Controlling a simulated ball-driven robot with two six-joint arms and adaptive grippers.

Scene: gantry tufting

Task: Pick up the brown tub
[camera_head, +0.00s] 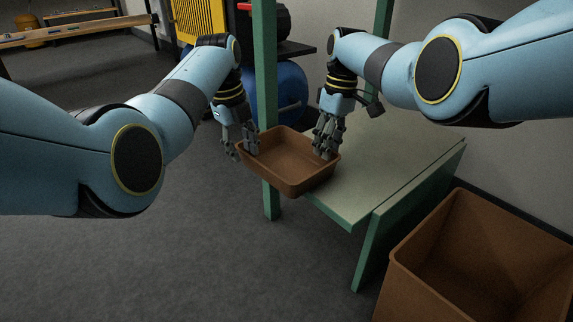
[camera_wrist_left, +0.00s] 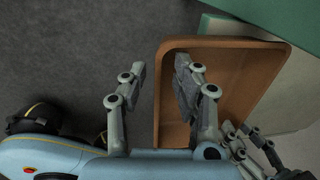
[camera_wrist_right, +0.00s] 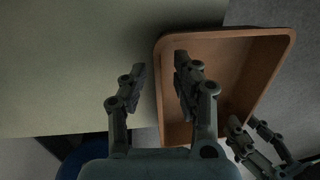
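The brown tub (camera_head: 290,163) is shallow, rectangular and empty. It sits at the left end of the pale green-framed table, with part of it reaching past the table edge. My left gripper (camera_head: 241,152) is open at the tub's left end, one finger outside the wall and one over the inside. The tub's wall also shows between these fingers in the left wrist view (camera_wrist_left: 240,75). My right gripper (camera_head: 325,152) is open at the opposite end. The right wrist view shows the tub (camera_wrist_right: 232,62) with its near wall between the spread fingers. I cannot tell if any finger touches it.
The table top (camera_head: 385,165) is bare to the right of the tub. A large, deep brown bin (camera_head: 480,265) stands at the front right. A green post (camera_head: 265,70) rises behind the tub, with a blue tank (camera_head: 285,90) beyond it. The floor at the front left is clear.

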